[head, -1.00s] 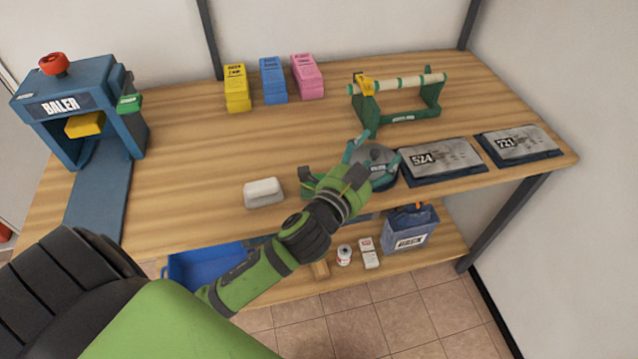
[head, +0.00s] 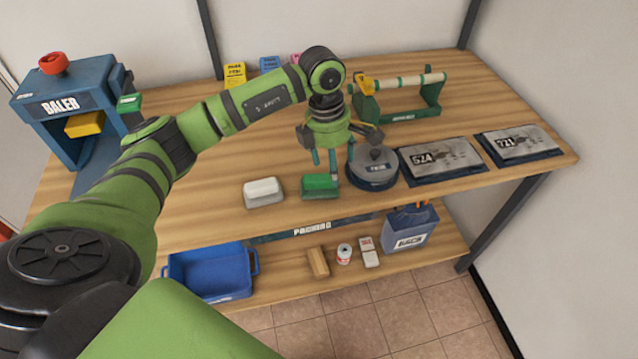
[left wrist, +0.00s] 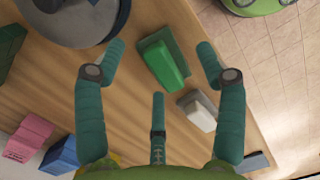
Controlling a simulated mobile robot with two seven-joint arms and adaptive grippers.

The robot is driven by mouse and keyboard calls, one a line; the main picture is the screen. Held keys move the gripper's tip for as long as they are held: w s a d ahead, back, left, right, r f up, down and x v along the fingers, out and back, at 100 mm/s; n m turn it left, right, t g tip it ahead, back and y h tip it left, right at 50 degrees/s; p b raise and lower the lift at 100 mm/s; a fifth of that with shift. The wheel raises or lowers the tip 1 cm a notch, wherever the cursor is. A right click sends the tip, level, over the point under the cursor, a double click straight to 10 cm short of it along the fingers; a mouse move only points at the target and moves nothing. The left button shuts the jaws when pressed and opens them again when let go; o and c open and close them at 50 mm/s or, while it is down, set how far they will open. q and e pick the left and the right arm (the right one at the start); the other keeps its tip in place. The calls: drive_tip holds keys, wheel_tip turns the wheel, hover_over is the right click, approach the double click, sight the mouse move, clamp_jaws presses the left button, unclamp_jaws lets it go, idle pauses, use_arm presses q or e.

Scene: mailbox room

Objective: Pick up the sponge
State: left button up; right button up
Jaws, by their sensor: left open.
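A green block on a darker green base (head: 320,185) lies near the table's front edge and may be the sponge. It also shows in the left wrist view (left wrist: 164,65), between and beyond the fingertips. A white block on a grey base (head: 263,192) lies to its left; no label tells which is the sponge. My left gripper (head: 332,158) is open and empty, pointing down above the green block and apart from it. My right gripper is not in view.
A round grey weight (head: 372,167) stands close to the right of the green block. Plates marked 524 (head: 441,160) and 721 (head: 518,145) lie further right. A roll stand (head: 405,110) is behind, and a blue baler (head: 75,105) stands at left. A blue bin (head: 210,292) is on the lower shelf.

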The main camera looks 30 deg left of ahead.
sight(319, 175)
use_arm(q)
drive_tip(key=a, duration=0.1)
drive_tip(key=a+y, duration=0.1)
drive_tip(key=a, duration=0.1)
drive_tip(key=shift+s+a+r, duration=0.1)
drive_tip(key=shift+a+r, duration=0.2)
wheel_tip(319, 175, down, 6)
drive_tip(key=p, duration=0.3)
drive_tip(key=shift+s+d, duration=0.1)
drive_tip(key=shift+d, duration=0.05)
drive_tip(key=shift+f, duration=0.4)
drive_tip(key=c, duration=1.3)
